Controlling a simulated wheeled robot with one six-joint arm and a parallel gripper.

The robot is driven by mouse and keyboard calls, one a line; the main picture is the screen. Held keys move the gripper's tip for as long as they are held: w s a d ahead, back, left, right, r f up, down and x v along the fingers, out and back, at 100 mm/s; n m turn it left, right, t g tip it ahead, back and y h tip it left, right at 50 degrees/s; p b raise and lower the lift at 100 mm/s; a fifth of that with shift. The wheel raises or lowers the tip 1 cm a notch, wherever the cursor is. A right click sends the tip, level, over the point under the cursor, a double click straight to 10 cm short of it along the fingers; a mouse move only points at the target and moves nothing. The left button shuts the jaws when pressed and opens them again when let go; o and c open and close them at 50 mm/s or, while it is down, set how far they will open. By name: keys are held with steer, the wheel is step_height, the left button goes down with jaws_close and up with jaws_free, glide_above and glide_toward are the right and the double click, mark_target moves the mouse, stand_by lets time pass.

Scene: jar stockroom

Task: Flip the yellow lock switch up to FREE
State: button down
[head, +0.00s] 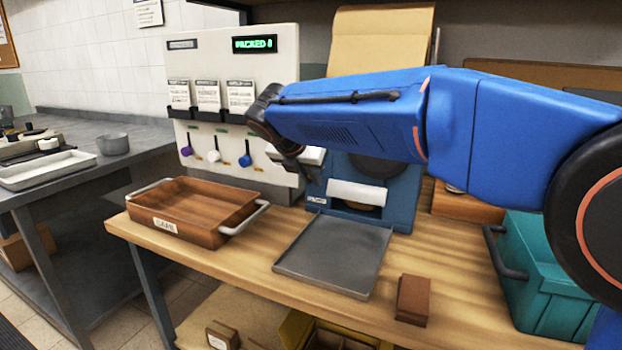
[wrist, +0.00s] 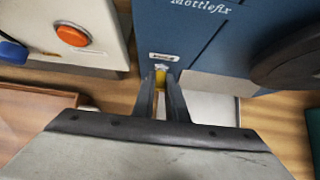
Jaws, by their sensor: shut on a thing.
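The yellow lock switch (wrist: 160,79) shows as a small yellow piece between my fingertips in the wrist view, below a small white label (wrist: 163,57) on the blue machine (wrist: 205,45). My gripper (wrist: 161,88) is shut on it, with one dark finger on each side. The fingers hide most of the switch, so I cannot tell whether it is up or down. In the head view my gripper (head: 311,176) is at the left front of the blue machine (head: 378,215), and the switch cannot be made out there.
A metal tray (head: 335,262) lies in front of the machine, with a brown block (head: 412,300) beside it. A wooden tray (head: 200,231) with handles is at left and a teal crate (head: 545,290) at right. An orange button (wrist: 72,35) is on the pale panel (head: 290,75).

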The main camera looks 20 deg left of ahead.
steer(key=c, duration=1.8)
jaws_free()
steer(key=shift+o, duration=0.2)
steer(key=shift+r, duration=0.1)
steer(key=d+v, duration=0.1)
steer(key=v, duration=1.6)
steer(key=shift+a, duration=0.4)
steer(key=shift+s, duration=0.1)
